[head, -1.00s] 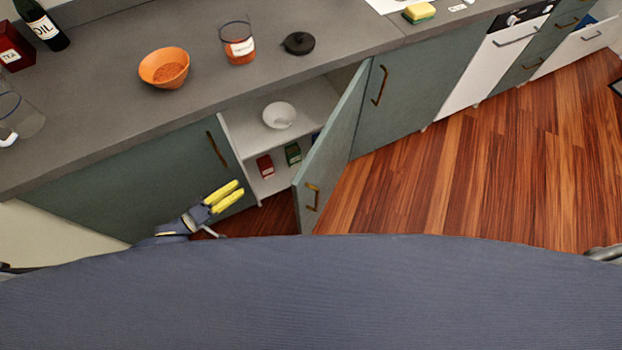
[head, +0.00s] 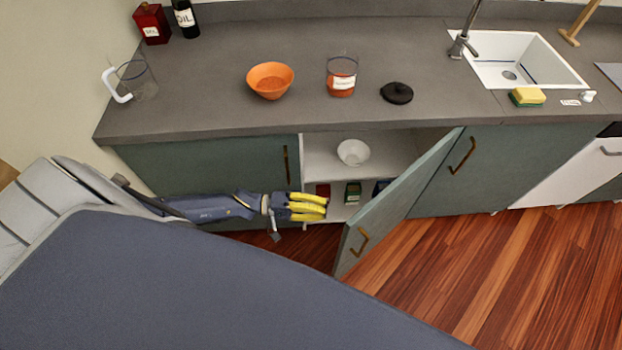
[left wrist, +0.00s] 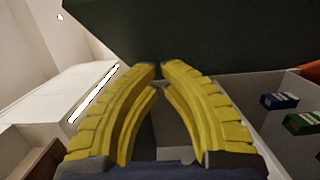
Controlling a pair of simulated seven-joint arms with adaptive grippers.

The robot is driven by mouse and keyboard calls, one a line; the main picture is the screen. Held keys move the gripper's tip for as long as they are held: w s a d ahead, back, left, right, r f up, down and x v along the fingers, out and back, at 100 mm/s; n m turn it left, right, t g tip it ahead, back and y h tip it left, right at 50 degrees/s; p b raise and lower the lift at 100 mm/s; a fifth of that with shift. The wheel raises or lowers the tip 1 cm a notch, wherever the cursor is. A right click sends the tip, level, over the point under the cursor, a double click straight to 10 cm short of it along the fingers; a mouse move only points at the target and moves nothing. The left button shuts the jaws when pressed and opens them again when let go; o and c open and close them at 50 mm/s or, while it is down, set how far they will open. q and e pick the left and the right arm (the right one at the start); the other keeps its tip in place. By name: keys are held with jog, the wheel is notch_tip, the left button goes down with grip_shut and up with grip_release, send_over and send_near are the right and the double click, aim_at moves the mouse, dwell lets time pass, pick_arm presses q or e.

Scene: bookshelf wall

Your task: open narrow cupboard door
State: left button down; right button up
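The narrow cupboard door (head: 398,200) is grey-green and stands swung out, widely open from the cabinet, hinged on its right. Its bronze handle (head: 363,240) shows near its free edge. The cupboard's white interior (head: 395,148) is exposed. My left gripper (head: 326,206) has yellow fingers and is at the left side of the opening, left of the door and apart from its handle. In the left wrist view its fingertips (left wrist: 160,67) come together with nothing visible between them. A dark panel (left wrist: 215,32), seemingly the door, spans the top there. My right gripper is not in view.
A white bowl (head: 353,152) stands on the cupboard shelf, with small boxes below, including a green one (head: 353,193). The closed left door (head: 215,168) is beside the opening. The grey counter (head: 215,85) overhangs. Wooden floor (head: 480,260) is clear at right.

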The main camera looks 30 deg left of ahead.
pick_arm(q)
jog(key=d, duration=0.7)
jog(key=shift+w+d, duration=0.15)
jog(key=shift+d, duration=0.2)
